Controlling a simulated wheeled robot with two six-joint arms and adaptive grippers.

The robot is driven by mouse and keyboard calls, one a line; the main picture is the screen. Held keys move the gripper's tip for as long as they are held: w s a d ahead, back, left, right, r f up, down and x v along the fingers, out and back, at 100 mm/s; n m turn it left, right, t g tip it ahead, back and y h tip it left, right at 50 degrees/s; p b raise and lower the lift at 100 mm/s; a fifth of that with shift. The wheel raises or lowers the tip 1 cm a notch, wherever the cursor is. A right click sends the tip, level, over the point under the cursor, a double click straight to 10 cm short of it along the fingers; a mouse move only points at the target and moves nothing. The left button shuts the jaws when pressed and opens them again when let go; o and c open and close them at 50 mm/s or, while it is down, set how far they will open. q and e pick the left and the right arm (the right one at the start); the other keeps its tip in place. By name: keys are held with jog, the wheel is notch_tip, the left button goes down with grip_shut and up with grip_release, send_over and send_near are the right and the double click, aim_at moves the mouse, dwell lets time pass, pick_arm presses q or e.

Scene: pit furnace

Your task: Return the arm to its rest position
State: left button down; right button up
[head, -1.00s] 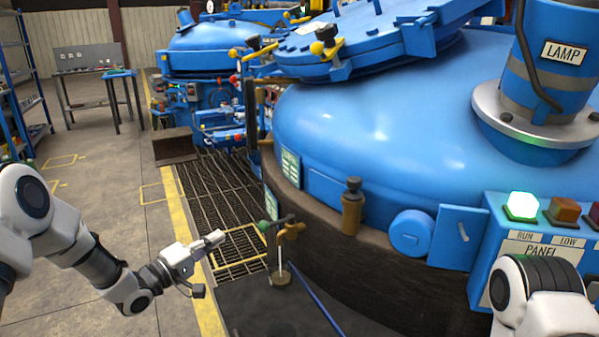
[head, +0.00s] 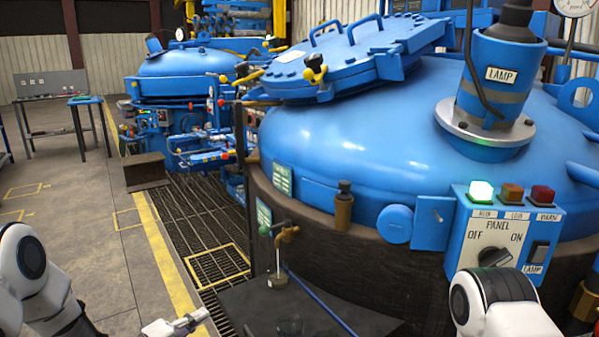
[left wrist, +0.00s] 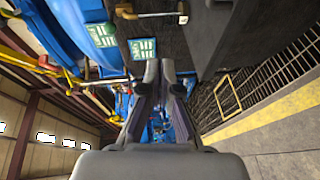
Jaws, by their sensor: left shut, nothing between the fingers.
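My left arm comes in at the lower left of the head view, and its gripper (head: 190,322) shows at the bottom edge. The fingers are shut and empty. The left wrist view shows the closed fingers (left wrist: 160,68) pointing away from the camera with nothing held. In the head view the gripper is in front of the floor grating, left of the dark platform and apart from the furnace. Part of my right arm shows at the lower right; its gripper is out of the frame.
The large blue furnace (head: 350,140) fills the middle and right. Its panel (head: 497,245) has a lit green lamp (head: 481,192). A brass tap (head: 287,234) stands over the dark platform (head: 240,305). Open floor (head: 80,240) lies left of the yellow line.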

pick_arm(q)
jog(key=s+d+f+g+y, duration=0.2)
jog(key=s+d+f+g, duration=0.1)
jog(key=s+f, duration=0.65)
jog(key=s+a+f+m+g+y, duration=0.1)
jog(key=s+f+m+g+y, duration=0.15)
jog(key=s+f, duration=0.6)
jog(key=s+a+f+m+g+y, duration=0.1)
jog(key=s+f+g+y, duration=0.3)
jog(key=s, duration=0.7)
jog(key=s+a+m+g+y, duration=0.1)
jog(key=s+a+m+g, duration=0.3)
jog(key=s, duration=0.5)
notch_tip(320, 180, up, 16)
jog(key=m+p, duration=0.2)
jog(key=p, duration=1.4)
jog(key=shift+s+d, duration=0.2)
jog(key=shift+d, duration=0.25)
jog(key=shift+r+p, duration=0.1)
jog(key=shift+p, duration=0.2)
